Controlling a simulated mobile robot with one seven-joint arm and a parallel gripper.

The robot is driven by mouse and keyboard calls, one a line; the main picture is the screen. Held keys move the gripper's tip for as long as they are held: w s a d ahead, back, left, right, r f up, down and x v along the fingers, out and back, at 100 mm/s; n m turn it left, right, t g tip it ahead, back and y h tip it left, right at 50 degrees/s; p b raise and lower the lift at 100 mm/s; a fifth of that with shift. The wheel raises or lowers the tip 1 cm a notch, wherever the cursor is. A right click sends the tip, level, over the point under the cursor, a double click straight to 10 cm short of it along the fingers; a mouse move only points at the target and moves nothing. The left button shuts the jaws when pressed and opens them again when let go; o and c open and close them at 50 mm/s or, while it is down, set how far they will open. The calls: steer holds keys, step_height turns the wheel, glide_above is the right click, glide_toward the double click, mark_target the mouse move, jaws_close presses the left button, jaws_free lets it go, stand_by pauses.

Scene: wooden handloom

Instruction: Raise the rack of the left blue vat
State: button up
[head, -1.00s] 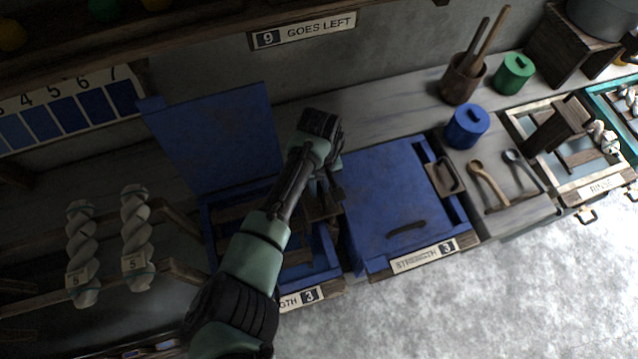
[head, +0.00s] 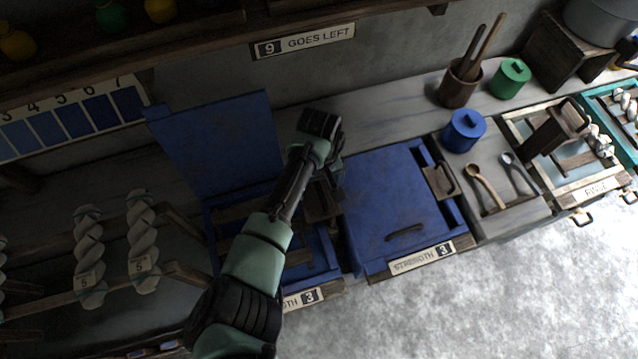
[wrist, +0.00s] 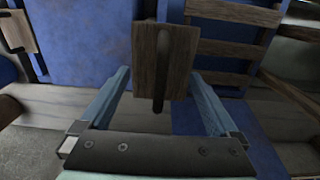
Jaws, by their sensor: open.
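The left blue vat (head: 326,248) stands with its lid (head: 215,140) raised at the back. Its wooden slatted rack sits down inside, partly hidden by my arm; the slats (wrist: 225,48) show in the wrist view. The rack's upright wooden handle plate (wrist: 145,62), with a dark slot, also shows at the vat's right side in the head view (head: 318,207). My gripper (wrist: 160,76) is open, with one pale blue finger on each side of the handle plate. I cannot tell whether the fingers touch it. In the head view my gripper is largely hidden by my wrist.
The right blue vat (head: 385,200) is close by, lid shut, with its own rack handle (head: 439,182). A shelf (head: 200,35) overhangs the back.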

steer(key=shift+r+p, duration=3.55)
steer(key=shift+p, duration=0.1)
steer(key=w+d+r+m+t+h+b, duration=0.25)
steer(key=w+d+r+t, duration=0.35)
steer(key=r, duration=0.3)
steer(key=w+d+r+m+t+h+b, duration=0.1)
steer(key=w+d+r+t+b, duration=0.3)
steer(key=w+r, duration=0.5)
step_height(320, 180, up, 13)
steer(key=d+t+b, duration=0.1)
steer(key=d+t, duration=0.1)
steer(key=t, duration=0.2)
steer(key=s+a+r+m+t+h+b, duration=0.1)
steer(key=s+a+r+t+b, duration=0.2)
steer(key=r, duration=0.6)
steer(key=s+a+r+m+t, duration=0.1)
steer(key=s+r+t, duration=0.25)
steer(key=r, duration=0.45)
steer(key=s+a+r+n+t+y+b, duration=0.1)
steer(key=s+a+r+t+y, duration=0.1)
steer(key=s, duration=0.6)
steer(key=s+a+r+n+t+y+b, duration=0.1)
steer(key=s+a+r+t+y, duration=0.1)
steer(key=s+a+r+t, duration=0.3)
step_height(320, 180, up, 5)
steer(key=s+a, duration=0.1)
steer(key=s, duration=0.2)
steer(key=shift+f+b, duration=0.2)
steer(key=shift+b, duration=0.15)
